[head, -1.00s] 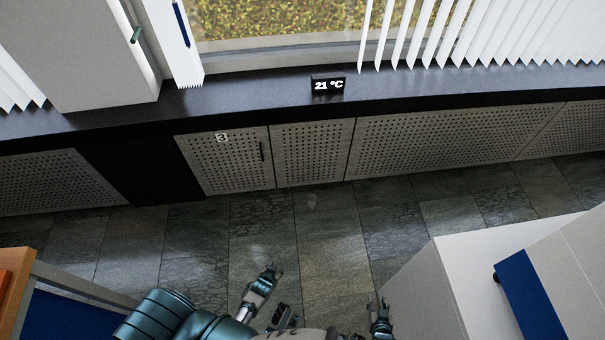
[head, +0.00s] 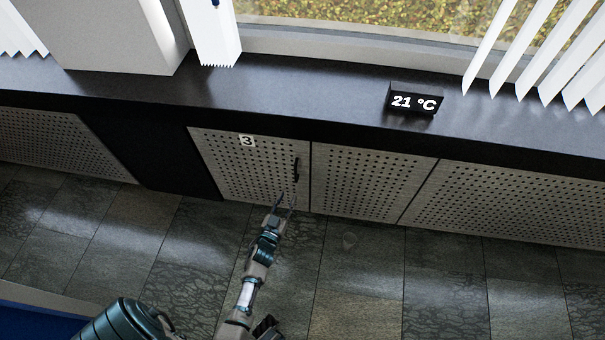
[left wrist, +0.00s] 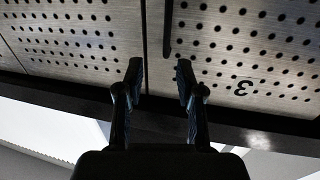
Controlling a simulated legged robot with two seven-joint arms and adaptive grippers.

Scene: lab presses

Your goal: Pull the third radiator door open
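The third radiator door (head: 242,175) is a perforated grey panel marked 3, closed flush under the dark sill. Its black vertical handle (head: 296,170) is near the door's right edge. My left gripper (head: 282,206) is open and empty, just below the handle in the head view. In the left wrist view, which is upside down, the two fingers of the left gripper (left wrist: 159,78) are apart, and the handle (left wrist: 168,28) lies beyond them, not touched. The door (left wrist: 245,55) is on the right there. My right gripper is not in view.
A plain perforated panel (head: 365,180) adjoins the door on the right. A dark gap (head: 155,160) is on its left. A 21 °C display (head: 413,102) stands on the sill (head: 300,95). The tiled floor (head: 370,275) before the door is clear.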

